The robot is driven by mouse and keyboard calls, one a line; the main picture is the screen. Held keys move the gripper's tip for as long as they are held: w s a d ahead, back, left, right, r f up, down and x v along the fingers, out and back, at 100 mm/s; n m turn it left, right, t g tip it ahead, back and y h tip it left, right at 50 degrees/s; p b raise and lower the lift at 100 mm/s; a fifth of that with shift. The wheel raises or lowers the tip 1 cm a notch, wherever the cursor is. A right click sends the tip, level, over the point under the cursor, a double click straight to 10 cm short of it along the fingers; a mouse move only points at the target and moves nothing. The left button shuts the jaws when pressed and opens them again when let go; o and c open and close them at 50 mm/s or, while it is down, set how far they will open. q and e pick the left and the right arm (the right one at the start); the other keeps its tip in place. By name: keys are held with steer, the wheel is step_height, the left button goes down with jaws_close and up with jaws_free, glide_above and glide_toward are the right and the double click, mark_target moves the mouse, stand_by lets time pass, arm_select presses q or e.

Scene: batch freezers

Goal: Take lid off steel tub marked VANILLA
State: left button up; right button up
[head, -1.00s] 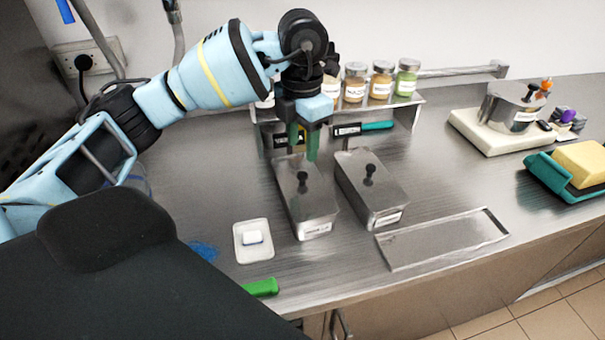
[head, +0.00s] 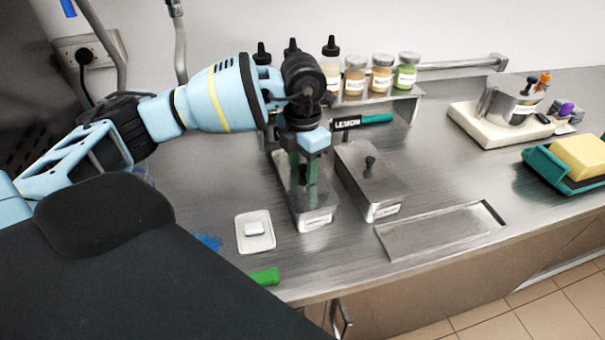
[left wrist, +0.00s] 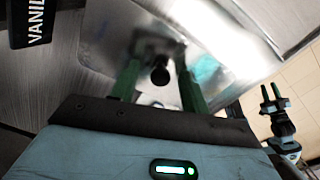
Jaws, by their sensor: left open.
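The left steel tub (head: 317,217) stands on the counter with its lid on; its front label is too small to read. A black tag reading VANIL, cut off by the edge, shows in the left wrist view (left wrist: 30,22). My left gripper (head: 303,182) points down over this tub's lid, green fingers apart. In the left wrist view the lid's black knob (left wrist: 160,75) lies between the fingertips, with no clear contact.
A shelf (head: 405,101) with jars and bottles stands behind the tubs. A shallow tray (head: 440,236) lies front right, a small white dish (head: 254,244) front left. A green-handled thing (head: 264,277) is at the counter's front edge. A white board (head: 480,130) is farther right.

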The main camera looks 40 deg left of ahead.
mark_target(304, 168)
arm_select(q)
jaws_close()
stand_by(0.3)
steer(key=shift+r, duration=0.15)
steer(key=shift+r, duration=0.6)
steer(key=shift+d+r, duration=0.2)
steer(key=shift+r, duration=0.85)
steer(key=s+d+r, duration=0.1)
steer(key=s+d, duration=0.7)
steer(key=d, duration=0.5)
steer(key=shift+d+r+b, duration=0.2)
steer(key=shift+b, duration=0.2)
